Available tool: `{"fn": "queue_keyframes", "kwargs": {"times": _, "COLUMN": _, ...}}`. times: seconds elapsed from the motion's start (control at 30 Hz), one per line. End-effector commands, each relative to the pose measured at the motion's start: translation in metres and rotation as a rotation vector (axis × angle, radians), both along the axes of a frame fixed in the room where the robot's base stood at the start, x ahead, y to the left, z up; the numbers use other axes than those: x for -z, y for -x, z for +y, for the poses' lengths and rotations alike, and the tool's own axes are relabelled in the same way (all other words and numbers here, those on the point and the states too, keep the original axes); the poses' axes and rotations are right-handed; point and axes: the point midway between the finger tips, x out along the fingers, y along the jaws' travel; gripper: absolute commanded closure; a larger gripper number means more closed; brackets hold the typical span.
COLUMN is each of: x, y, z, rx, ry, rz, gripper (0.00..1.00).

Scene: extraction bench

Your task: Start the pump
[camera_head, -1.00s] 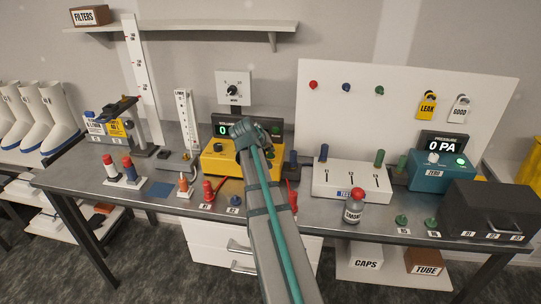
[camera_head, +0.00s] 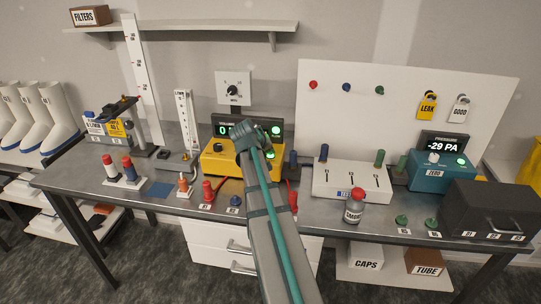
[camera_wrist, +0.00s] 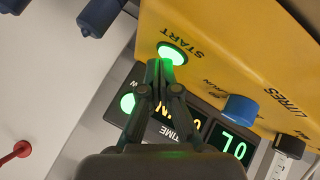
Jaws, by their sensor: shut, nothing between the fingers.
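The yellow pump (camera_head: 216,163) stands on the bench, partly hidden behind my arm in the head view. Its START button (camera_wrist: 172,54) glows green in the wrist view. My gripper (camera_wrist: 160,66) is shut and empty, its fingertips at the button's edge; I cannot tell whether they touch it. A blue knob (camera_wrist: 240,109) sits on the same yellow face. The pump's dark display (camera_wrist: 205,135) shows lit digits, a TIME label and a round green light (camera_wrist: 128,103). In the head view my arm covers the gripper.
Right of the pump stand a white valve block (camera_head: 340,190), a teal pressure box (camera_head: 425,182) with its display (camera_head: 444,146) reading -29 PA, and a dark case (camera_head: 485,212).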

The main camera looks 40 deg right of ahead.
Motion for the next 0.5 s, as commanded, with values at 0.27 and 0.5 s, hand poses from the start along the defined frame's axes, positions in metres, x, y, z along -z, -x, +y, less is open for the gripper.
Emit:
{"fn": "queue_keyframes", "kwargs": {"times": 0.27, "x": -0.012, "y": 0.0, "z": 0.0, "rx": 0.0, "ry": 0.0, "rz": 0.0, "gripper": 1.0}}
{"fn": "queue_keyframes", "kwargs": {"times": 0.5, "x": -0.017, "y": 0.0, "z": 0.0, "rx": 0.0, "ry": 0.0, "rz": 0.0, "gripper": 1.0}}
